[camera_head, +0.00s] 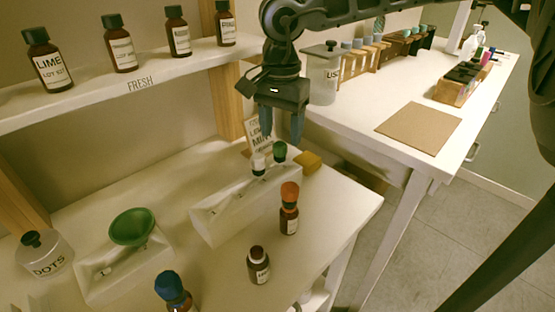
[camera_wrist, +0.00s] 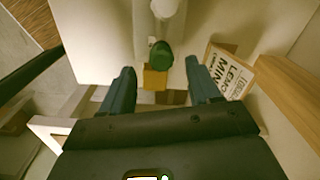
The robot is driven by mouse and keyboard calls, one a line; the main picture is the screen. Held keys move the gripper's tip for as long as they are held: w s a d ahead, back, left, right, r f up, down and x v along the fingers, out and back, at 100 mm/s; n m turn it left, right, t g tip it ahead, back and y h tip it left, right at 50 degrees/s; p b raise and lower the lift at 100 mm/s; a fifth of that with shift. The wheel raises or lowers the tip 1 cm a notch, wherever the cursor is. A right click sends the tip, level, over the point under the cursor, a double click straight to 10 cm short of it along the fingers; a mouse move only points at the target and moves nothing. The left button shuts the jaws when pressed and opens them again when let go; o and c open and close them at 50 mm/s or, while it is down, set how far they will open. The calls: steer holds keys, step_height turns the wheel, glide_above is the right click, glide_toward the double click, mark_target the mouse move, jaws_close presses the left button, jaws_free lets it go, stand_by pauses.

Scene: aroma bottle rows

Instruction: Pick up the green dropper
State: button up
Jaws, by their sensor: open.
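The green dropper (camera_head: 280,151) stands upright in a white slanted holder (camera_head: 222,222) on the near table, beside a white-topped dropper (camera_head: 258,163). In the wrist view the green dropper (camera_wrist: 161,55) shows as a green bulb, a little beyond and between my fingertips. My gripper (camera_head: 283,125) is above the back end of the holder, fingers pointing down, open and empty. In the wrist view my gripper (camera_wrist: 160,80) has its fingers spread on either side of the green bulb's line, not touching it. The dropper's lower part is hidden.
A yellow block (camera_head: 308,162) and a lemon-mint card (camera_head: 259,137) are close behind the droppers. An orange-capped bottle (camera_head: 289,210) and a dark-capped bottle (camera_head: 259,265) stand in front. A green bowl (camera_head: 132,227) is at left. A shelf (camera_head: 150,83) with bottles runs along the wall.

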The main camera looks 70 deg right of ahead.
mark_target(281, 143)
steer(key=shift+d+f, duration=0.1)
steer(key=shift+f, duration=2.95)
steer(key=c, duration=0.7)
